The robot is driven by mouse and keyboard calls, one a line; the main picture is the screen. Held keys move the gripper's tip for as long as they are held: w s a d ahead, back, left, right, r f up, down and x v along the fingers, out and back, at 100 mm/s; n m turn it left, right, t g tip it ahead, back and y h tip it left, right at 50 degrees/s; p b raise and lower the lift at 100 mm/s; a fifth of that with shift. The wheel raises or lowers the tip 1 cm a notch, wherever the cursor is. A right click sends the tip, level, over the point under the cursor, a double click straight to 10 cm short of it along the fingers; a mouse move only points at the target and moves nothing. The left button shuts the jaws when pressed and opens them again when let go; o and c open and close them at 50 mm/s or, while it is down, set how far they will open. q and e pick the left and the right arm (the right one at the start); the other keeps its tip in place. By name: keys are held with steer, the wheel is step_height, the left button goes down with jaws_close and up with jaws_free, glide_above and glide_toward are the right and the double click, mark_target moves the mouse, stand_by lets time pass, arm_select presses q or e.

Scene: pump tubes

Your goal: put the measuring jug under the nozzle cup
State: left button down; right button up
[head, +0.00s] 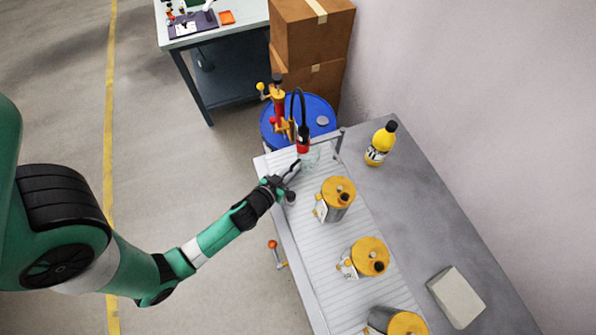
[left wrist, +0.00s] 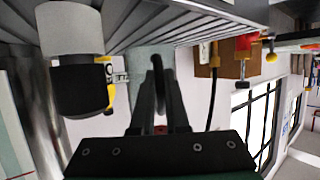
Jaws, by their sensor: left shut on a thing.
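The clear measuring jug (head: 311,160) is at the far end of the ribbed conveyor (head: 325,240). The red and black nozzle cup (head: 303,143) hangs from a black hose and overlaps the jug's top in the head view; the exact gap and alignment are hard to tell. My left gripper (head: 293,169) is at the jug's near left side. In the left wrist view, the gripper (left wrist: 158,75) is shut on the jug's dark handle, with the greyish jug (left wrist: 150,55) just beyond. The jug's base is hidden there. My right gripper is out of view.
Several metal pumps with yellow tops stand along the conveyor, the nearest (head: 338,192) close to the jug. A yellow bottle (head: 381,144) and a pale block (head: 456,296) are on the grey table. A blue drum (head: 322,107) with a red pump (head: 278,98) stands behind.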

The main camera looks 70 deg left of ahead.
arm_select(q)
steer(key=shift+s, duration=0.5)
steer(key=shift+w+f, duration=0.1)
steer(key=shift+w, duration=0.25)
steer(key=c, duration=0.9)
jaws_free()
steer(key=shift+s, duration=0.15)
steer(key=shift+r, duration=0.25)
steer(key=shift+s+d, duration=0.2)
steer(key=shift+s, duration=0.05)
steer(key=b+v, duration=0.2)
steer(key=v, duration=0.9)
steer(key=shift+s+r, duration=0.1)
steer(key=shift+r, duration=0.1)
